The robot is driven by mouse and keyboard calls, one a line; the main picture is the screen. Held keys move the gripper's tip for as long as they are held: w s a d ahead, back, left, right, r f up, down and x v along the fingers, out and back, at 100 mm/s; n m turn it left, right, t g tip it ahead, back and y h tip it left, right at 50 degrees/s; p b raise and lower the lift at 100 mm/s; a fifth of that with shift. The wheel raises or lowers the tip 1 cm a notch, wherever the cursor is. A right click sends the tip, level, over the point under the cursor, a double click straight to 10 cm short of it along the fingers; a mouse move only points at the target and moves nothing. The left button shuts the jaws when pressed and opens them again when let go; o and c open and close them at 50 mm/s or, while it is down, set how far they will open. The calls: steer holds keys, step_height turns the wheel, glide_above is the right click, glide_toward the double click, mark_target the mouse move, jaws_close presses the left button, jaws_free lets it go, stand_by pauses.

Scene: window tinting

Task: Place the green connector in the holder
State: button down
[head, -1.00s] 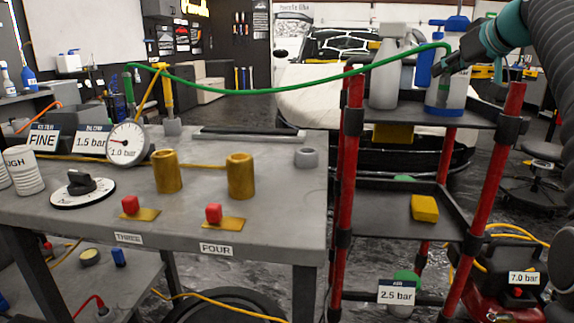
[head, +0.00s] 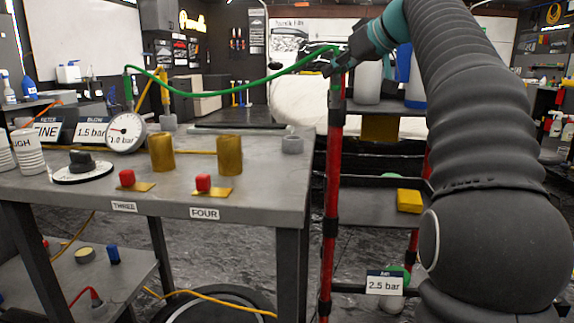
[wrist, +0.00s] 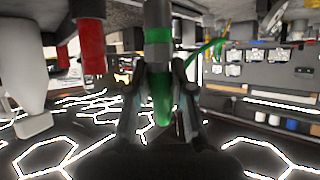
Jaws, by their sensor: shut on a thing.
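My gripper (head: 338,62) is shut on the green connector (wrist: 162,100), which stands between the two fingers in the wrist view. A grey section with a green band continues from it toward the top of that view. In the head view my fingers hide most of the connector, beside the top of the red shelf post.
The grey table (head: 255,185) carries two brass cylinders (head: 161,152), a gauge (head: 125,132), a dial (head: 82,165) and red buttons. A red-post shelf (head: 331,200) stands to its right, with bottles (head: 367,82) on top and a yellow block (head: 409,200) below.

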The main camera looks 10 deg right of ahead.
steer(key=shift+s+d+f, duration=0.2)
steer(key=shift+s+f, duration=0.15)
steer(key=shift+s, duration=0.05)
steer(key=shift+w+a+f+b, duration=0.6)
steer(key=shift+w+a+f, duration=0.75)
steer(key=shift+f, duration=0.4)
steer(key=shift+w+a+f+b, duration=0.55)
steer(key=shift+w+a+f, duration=0.6)
steer(key=shift+a+f, duration=0.5)
steer(key=shift+w+a+f+b, duration=0.6)
steer(key=shift+w+a+f, duration=0.65)
steer(key=shift+f, duration=0.65)
steer(key=shift+f, duration=0.15)
steer(key=c, duration=1)
jaws_free()
